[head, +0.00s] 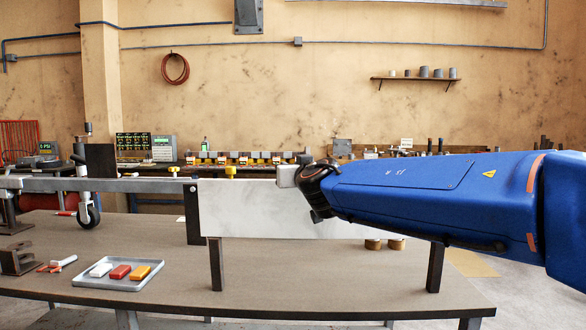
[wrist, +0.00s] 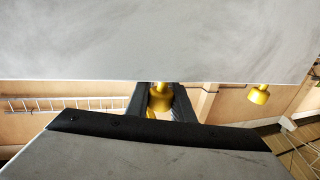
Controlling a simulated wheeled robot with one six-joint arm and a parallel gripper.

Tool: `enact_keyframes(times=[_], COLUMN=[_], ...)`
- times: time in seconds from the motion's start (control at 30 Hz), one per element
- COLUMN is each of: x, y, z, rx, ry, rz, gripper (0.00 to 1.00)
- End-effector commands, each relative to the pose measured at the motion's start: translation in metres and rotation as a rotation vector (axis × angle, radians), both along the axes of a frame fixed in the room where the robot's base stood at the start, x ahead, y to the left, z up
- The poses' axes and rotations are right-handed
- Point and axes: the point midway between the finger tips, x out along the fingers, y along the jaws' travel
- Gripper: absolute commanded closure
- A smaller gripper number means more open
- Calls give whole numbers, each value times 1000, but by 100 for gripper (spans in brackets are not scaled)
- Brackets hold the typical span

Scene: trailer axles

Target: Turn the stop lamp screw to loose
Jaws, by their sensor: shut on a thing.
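In the wrist view my gripper (wrist: 159,90) has its two dark fingers on either side of a yellow, round-headed screw (wrist: 160,100), shut on it at the edge of the pale panel (wrist: 150,40). A second yellow screw (wrist: 258,94) stands at the same edge to the right, apart from the gripper. In the head view the white panel (head: 250,215) stands above the bench, with a yellow screw (head: 230,171) at its top edge. My gripper's grey body (head: 288,176) is at the panel's top; its fingertips are hidden there. No lamp label is readable.
Another yellow knob (head: 173,170) sits on the grey beam (head: 130,185) at left. A tray (head: 140,282) with white, red and orange blocks lies on the bench (head: 300,285). A caster wheel (head: 88,215) hangs from the beam. The bench front is mostly clear.

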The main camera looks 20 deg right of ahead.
Motion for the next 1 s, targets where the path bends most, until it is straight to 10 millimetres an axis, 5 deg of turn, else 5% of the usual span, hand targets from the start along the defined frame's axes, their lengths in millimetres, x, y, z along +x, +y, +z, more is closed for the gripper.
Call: enact_keyframes(times=[0.67,0.7,0.73,1.0], x=[0,0,0,0], y=[1,1,1,1], z=[1,1,1,1], rx=[0,0,0,0], ry=[-2,-2,-2,-1], rz=[22,22,22,22], gripper=[100,69,62,60])
